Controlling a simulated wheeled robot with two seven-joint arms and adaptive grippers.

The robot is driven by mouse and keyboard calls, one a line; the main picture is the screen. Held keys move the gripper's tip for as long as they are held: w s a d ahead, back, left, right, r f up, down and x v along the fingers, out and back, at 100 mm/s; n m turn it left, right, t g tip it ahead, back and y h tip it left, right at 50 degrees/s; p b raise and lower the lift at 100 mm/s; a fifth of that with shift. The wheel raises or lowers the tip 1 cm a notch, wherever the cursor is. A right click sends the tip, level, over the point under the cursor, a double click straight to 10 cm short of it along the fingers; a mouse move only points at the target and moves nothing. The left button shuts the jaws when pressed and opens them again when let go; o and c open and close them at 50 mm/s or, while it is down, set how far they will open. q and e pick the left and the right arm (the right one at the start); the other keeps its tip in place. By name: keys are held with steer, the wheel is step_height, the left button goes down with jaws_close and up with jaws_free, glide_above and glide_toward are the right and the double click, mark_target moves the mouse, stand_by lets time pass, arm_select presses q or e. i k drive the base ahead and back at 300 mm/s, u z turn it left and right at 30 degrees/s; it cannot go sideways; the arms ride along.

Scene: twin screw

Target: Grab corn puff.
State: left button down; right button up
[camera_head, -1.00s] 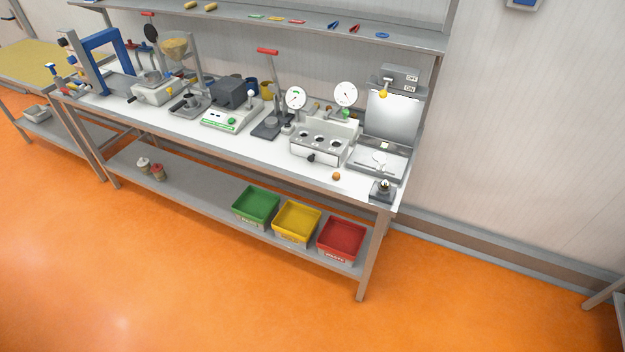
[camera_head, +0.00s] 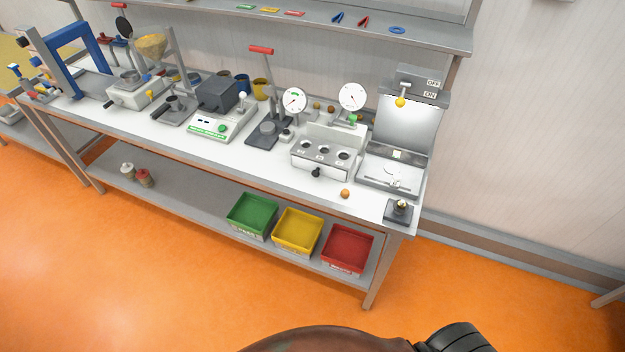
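A small round orange-brown ball, which looks like the corn puff (camera_head: 345,193), lies on the white bench top near its front edge. It sits right of the grey box with three round holes (camera_head: 321,157) and left of a small dark stand (camera_head: 398,211). Other small brown balls (camera_head: 317,106) show behind that box, partly hidden by the dial gauges. Neither of my grippers can be made out. A brown curved shape and a black ribbed part at the bottom edge are too cut off to identify.
The workbench (camera_head: 270,170) is crowded with instruments, including a scale (camera_head: 213,126), a red-handled press (camera_head: 265,128) and a switch station (camera_head: 392,172). Green (camera_head: 252,215), yellow (camera_head: 298,233) and red (camera_head: 347,249) bins stand on the lower shelf. The orange floor in front is clear.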

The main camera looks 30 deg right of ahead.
mark_target(345, 193)
steer(key=z, duration=0.2)
steer(key=i, duration=0.85)
steer(key=z, duration=0.4)
